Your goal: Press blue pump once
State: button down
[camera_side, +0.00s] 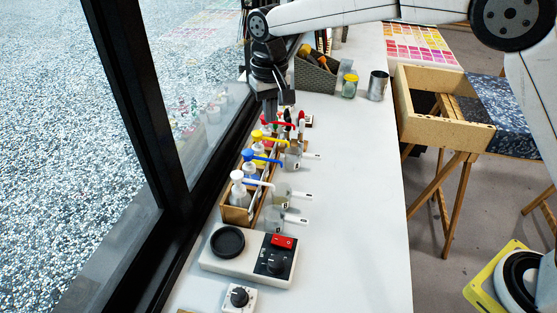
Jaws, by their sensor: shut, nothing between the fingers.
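The blue pump (250,156) tops a bottle in a wooden rack (236,214). It stands between a white pump (238,177) nearer the camera and a yellow pump (258,136) farther back. A red pump (268,117) stands beyond the yellow one. My gripper (271,112) points down at the far end of the row, above or beside the red pump. It is shut and holds nothing. It is apart from the blue pump. I cannot tell whether the gripper touches the red pump, as its fingertips are small and partly merge with the things behind.
Small glass beakers (281,193) with white handles line the rack's right side. A control box with a red switch (283,241) and a dial box (239,297) stand in front. A woven basket (315,77), a jar (349,87) and a metal cup (378,86) stand behind. The window frame borders the left; the table's right is clear.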

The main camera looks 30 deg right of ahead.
jog(key=w+a+m, duration=0.2)
jog(key=m, duration=0.6)
send_over(248, 152)
jog(key=shift+f, duration=2.7)
jog(key=shift+f, duration=2.4)
jog(key=shift+r, duration=1.05)
jog(key=shift+r, duration=0.15)
jog(key=shift+r, duration=1.4)
